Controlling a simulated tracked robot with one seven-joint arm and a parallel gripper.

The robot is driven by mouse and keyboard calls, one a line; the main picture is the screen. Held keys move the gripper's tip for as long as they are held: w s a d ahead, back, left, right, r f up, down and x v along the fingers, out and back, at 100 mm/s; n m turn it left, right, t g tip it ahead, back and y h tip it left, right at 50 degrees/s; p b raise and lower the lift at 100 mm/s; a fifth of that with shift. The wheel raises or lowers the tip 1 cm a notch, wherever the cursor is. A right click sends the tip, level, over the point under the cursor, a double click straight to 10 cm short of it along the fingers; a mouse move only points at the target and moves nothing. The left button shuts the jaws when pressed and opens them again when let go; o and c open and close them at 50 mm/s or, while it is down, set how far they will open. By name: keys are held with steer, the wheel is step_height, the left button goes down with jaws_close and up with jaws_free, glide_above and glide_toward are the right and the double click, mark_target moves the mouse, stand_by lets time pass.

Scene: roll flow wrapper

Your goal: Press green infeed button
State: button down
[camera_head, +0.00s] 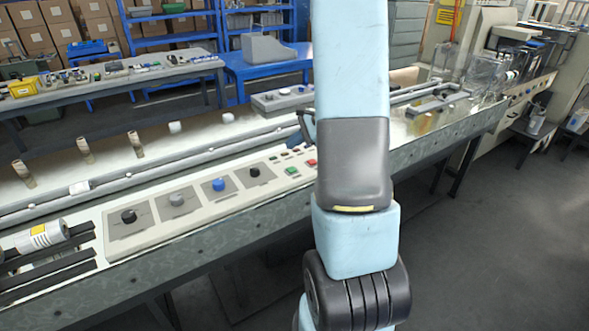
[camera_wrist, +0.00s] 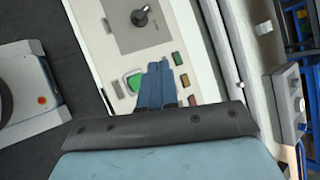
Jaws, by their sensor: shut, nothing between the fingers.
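The control panel (camera_head: 150,233) is a pale strip along the near edge of the machine. A larger green button (camera_head: 291,170) is near its right end, next to a red button (camera_head: 311,162). In the wrist view this green button (camera_wrist: 134,82) is lit and lies just left of my fingers. My gripper (camera_wrist: 159,66) is shut and empty, its blue fingers pointing at the panel. A smaller green button (camera_wrist: 177,58) is just right of the fingertips. I cannot tell whether the fingers touch the panel. In the head view my arm hides most of the gripper.
Black (camera_head: 129,216), grey and blue (camera_head: 219,185) knobs line the panel. Small amber (camera_wrist: 185,80) and red (camera_wrist: 192,100) buttons lie right of the fingers in the wrist view. A film roll (camera_head: 42,237) is at the left. Open floor (camera_head: 470,260) lies at the right.

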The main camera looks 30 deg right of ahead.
mark_target(294, 170)
steer(key=shift+f, duration=3.25)
